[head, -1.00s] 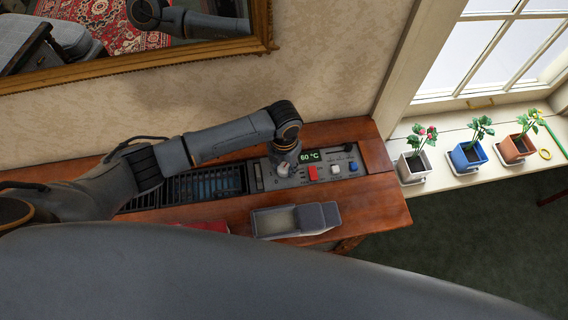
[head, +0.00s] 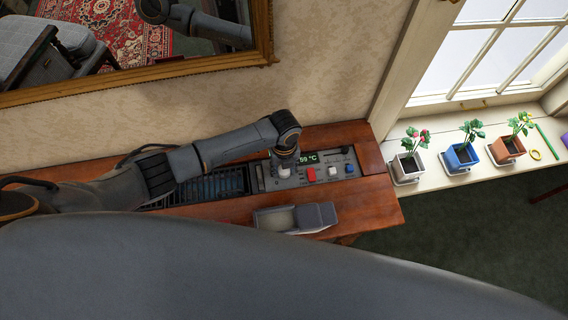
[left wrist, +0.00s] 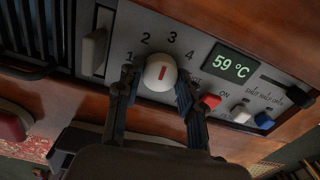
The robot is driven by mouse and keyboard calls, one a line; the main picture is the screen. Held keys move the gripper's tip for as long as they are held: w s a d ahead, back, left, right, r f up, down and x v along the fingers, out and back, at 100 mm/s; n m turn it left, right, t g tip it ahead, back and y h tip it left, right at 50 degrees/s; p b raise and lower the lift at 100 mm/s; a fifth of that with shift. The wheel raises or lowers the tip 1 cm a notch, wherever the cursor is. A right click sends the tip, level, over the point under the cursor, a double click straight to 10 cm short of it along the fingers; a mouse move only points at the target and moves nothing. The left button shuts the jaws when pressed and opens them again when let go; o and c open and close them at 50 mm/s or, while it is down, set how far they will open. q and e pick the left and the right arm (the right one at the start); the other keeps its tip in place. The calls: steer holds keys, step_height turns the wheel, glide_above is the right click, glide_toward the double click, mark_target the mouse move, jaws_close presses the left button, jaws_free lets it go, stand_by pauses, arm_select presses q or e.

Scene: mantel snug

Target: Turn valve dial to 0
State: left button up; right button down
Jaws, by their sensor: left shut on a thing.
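The valve dial (left wrist: 160,72) is a round white knob with a red mark, on a grey panel (left wrist: 125,38) in the left wrist view. The numbers 1 to 4 arc around its far side; 0 is hidden. The red mark runs roughly up and down in that view, its upper end towards 2 and 3. My left gripper (left wrist: 156,92) has a finger on each side of the dial and is shut on it. In the head view my left gripper (head: 284,160) is over the panel and mostly covers the dial. My right gripper is not in view.
Beside the dial are a display (left wrist: 232,63) reading 59 °C, a red button (left wrist: 209,101), a white button (left wrist: 241,113) and a blue button (left wrist: 264,121). A grey box (head: 318,216) stands in front on the wooden top (head: 370,208). Potted plants line the windowsill.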

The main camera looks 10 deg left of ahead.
arm_select(q)
steer(key=n+p, duration=0.3)
steer(key=n, duration=0.3)
steer(key=shift+r, duration=0.1)
steer(key=n+p, duration=0.2)
steer(key=n, duration=0.4)
steer(key=shift+n, duration=0.4)
steer(key=n+p, duration=0.1)
steer(key=n, duration=0.2)
steer(key=shift+n+p, duration=0.3)
steer(key=shift+p, duration=0.05)
steer(key=n+p, duration=0.1)
steer(key=n, duration=0.2)
steer(key=shift+n, duration=0.3)
steer(key=n+p, duration=0.1)
steer(key=n, duration=0.2)
steer(key=shift+n, duration=1.5)
steer(key=o, duration=1.2)
